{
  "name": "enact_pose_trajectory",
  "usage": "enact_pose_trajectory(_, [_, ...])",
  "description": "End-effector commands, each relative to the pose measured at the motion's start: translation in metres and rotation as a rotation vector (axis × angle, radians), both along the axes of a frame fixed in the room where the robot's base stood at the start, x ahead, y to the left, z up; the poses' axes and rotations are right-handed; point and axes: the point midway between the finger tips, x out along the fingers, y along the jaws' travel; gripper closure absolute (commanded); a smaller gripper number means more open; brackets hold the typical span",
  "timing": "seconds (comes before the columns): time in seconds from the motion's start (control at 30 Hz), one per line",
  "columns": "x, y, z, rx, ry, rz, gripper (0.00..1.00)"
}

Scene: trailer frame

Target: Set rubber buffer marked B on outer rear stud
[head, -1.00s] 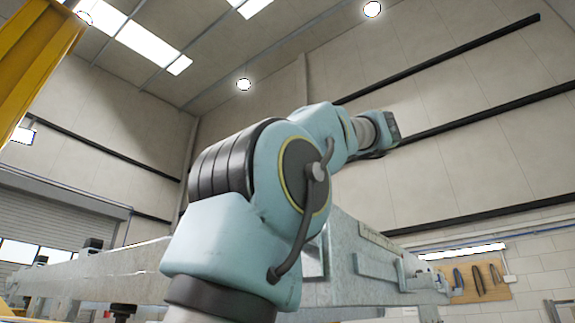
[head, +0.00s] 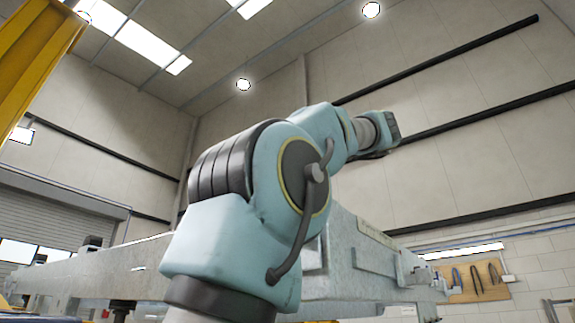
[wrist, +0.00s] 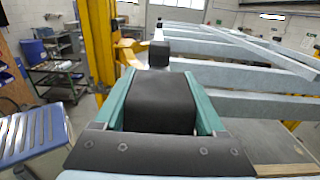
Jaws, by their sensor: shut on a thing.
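My gripper (wrist: 159,77) fills the middle of the wrist view, with a teal finger on each side. It is shut on a black rubber block (wrist: 158,104), which looks like a buffer. No letter is readable on the face I see. Just beyond the fingertips, a black block (wrist: 158,53) stands on the galvanised trailer frame (wrist: 232,77), with a smaller black piece behind it. I cannot make out the outer rear stud. In the head view the frame (head: 345,285) runs behind my arm, and neither my gripper nor the held block can be made out.
A yellow post (wrist: 97,45) stands left of the frame, with a blue-topped stand (wrist: 32,135) nearer and a shelf trolley (wrist: 55,72) farther off. In the head view a black block (head: 93,241) sits on the frame at left. A tool board (head: 478,281) hangs at right.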

Motion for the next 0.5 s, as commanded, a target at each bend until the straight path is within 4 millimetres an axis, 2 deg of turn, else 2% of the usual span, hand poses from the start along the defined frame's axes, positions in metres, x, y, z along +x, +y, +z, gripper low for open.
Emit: enact_pose_trajectory(0.5, [0.0, 0.0, -0.016, 0.0, -0.001, 0.0, 1.0])
